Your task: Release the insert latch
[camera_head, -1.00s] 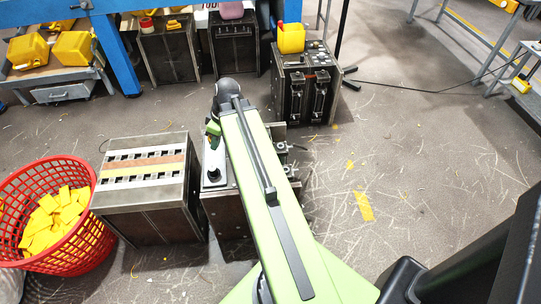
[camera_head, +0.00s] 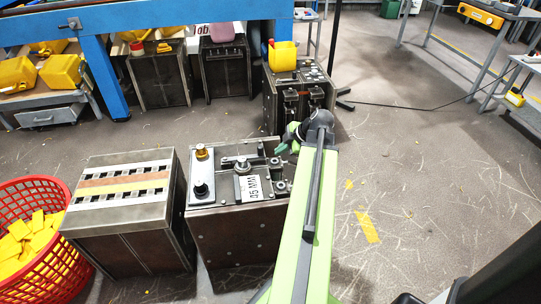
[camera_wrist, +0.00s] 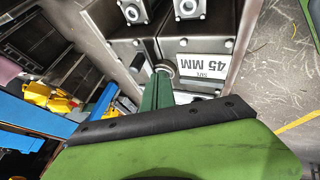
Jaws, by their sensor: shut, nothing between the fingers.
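A dark metal box (camera_head: 232,232) has a top plate with a white "45 MM" label (camera_head: 250,188), seen upside down in the wrist view (camera_wrist: 201,65). A dark bar with a round pivot (camera_head: 242,165) lies behind the label; I cannot tell for sure which part is the insert latch. Two bolted fittings (camera_head: 279,186) sit at the plate's right edge. My gripper (camera_head: 286,143) is at the box's back right corner, its green fingers shut and empty. In the wrist view the fingers (camera_wrist: 158,90) point at a round metal part (camera_wrist: 165,70); contact cannot be told.
A slotted metal box (camera_head: 120,220) stands close on the left, beside a red basket (camera_head: 45,240) of yellow pieces. Another box (camera_head: 300,95) carrying a yellow container (camera_head: 283,56) stands behind my gripper.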

